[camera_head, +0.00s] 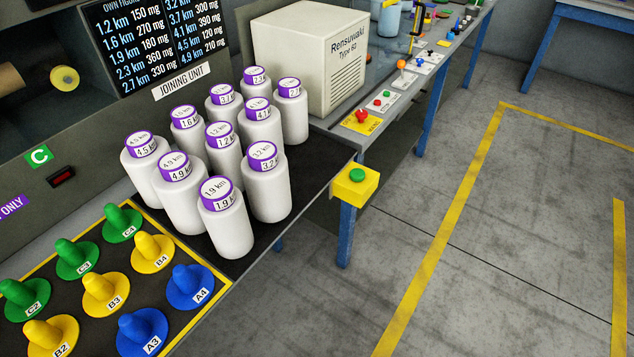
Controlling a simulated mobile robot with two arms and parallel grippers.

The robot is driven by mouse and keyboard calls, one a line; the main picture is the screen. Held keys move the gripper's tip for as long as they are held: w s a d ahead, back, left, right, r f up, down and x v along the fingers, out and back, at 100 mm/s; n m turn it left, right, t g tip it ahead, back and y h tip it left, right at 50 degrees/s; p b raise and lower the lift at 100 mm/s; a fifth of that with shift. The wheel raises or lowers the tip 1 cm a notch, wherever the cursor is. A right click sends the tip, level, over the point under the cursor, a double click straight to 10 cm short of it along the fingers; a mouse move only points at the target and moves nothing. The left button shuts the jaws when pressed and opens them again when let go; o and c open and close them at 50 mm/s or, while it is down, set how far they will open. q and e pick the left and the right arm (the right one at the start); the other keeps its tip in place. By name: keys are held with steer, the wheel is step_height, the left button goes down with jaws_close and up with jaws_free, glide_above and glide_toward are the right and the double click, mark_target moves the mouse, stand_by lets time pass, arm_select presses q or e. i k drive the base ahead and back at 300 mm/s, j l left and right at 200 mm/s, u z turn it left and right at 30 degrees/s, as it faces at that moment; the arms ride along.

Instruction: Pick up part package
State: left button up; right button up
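No thing labelled as a part package can be made out for certain. Several white yarn bobbins with purple labelled tops stand upright close together on the black bench surface (312,208). The nearest is the 1.9 km bobbin (228,228). The 3.2 km bobbin (268,190) stands to its right and the 4.9 km bobbin (182,200) to its left. The 4.5 km bobbin (146,175) is at the left edge of the group. Neither of my grippers shows in the head view.
Green, yellow and blue cones, such as A4 (192,287), stand on a yellow-edged board at lower left. A white Rensuwaki box (310,62) stands behind the bobbins. A green button on a yellow box (355,184) juts from the bench corner. The floor (430,240) at right is clear.

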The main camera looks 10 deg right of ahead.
mark_target(264, 170)
steer(key=l+u, duration=0.7)
steer(key=l, duration=0.15)
steer(key=k+l+u, duration=0.15)
steer(key=l+u, duration=0.25)
steer(key=k+l+u, duration=0.15)
steer(key=l+u, duration=0.2)
